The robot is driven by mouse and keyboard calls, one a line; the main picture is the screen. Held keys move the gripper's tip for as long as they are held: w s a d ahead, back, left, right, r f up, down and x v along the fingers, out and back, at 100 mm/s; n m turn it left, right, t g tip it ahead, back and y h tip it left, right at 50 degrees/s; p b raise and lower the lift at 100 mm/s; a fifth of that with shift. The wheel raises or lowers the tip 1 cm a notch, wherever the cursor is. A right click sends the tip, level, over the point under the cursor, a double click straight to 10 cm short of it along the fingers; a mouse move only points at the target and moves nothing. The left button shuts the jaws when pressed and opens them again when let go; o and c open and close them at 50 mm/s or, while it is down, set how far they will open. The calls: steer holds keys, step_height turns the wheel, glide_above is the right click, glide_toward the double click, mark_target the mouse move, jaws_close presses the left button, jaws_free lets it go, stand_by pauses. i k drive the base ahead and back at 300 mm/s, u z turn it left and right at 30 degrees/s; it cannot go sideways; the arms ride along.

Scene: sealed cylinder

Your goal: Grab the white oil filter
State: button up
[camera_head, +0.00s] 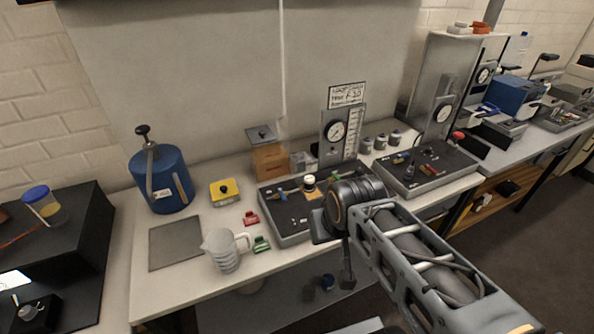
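A small cylinder with a white top and dark band (309,183) stands on the dark grey tray of the gauge unit; it may be the white oil filter, but it is too small to be sure. My arm reaches in from the lower right, its dark wrist just right of this cylinder in the picture. My gripper (347,272) seems to point down in front of the table's front edge, apart from the cylinder. Its fingers are too dark and small to show whether they are open or shut. My wrist hides part of the tray.
A clear measuring jug (225,257), red clip (251,218) and green clip (261,244) sit left of the tray (288,232). A blue drum (163,183), yellow box (224,192) and wooden box (270,160) stand behind. A second gauge unit (425,175) stands right.

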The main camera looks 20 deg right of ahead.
mark_target(309, 179)
steer(key=u, duration=0.1)
steer(key=k, duration=0.45)
steer(key=z, duration=1.15)
steer(key=i, duration=0.95)
steer(key=u, duration=3.15)
